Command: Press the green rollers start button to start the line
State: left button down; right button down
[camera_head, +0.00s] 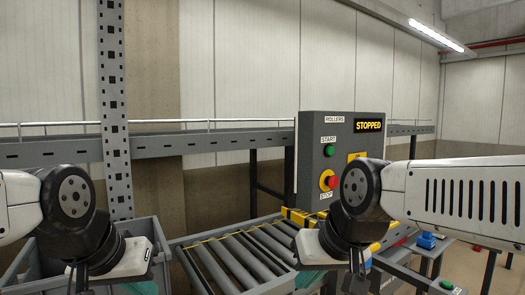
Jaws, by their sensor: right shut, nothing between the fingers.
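The green start button (330,150) is on the upper left of a grey control box (312,180), under a START label. A red stop knob (328,181) on a yellow base sits below it. The box's display (368,126) reads STOPPED in yellow. My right gripper (356,283) is at the bottom, below and in front of the box, apart from the button; it is shut and empty. My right wrist hides the box's lower right part. My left gripper (78,280) is at the lower left, partly cut off, and its fingers cannot be made out.
A roller conveyor (232,262) runs below and left of the box. A grey bin (157,240) is at the lower left by my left arm. A perforated metal post (112,100) and a horizontal rail (215,141) stand behind. A blue object (427,241) lies at right.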

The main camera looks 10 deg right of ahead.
aim_at(330, 150)
jog(key=k+l+u, duration=0.1)
jog(key=l+u, duration=0.25)
jog(key=k+l+u, duration=0.1)
jog(key=l+u, duration=0.15)
jog(key=u, duration=0.15)
jog(key=k+l+u, duration=0.15)
jog(key=u, duration=0.2)
jog(key=k+l+u, duration=0.2)
jog(key=k+l, duration=0.5)
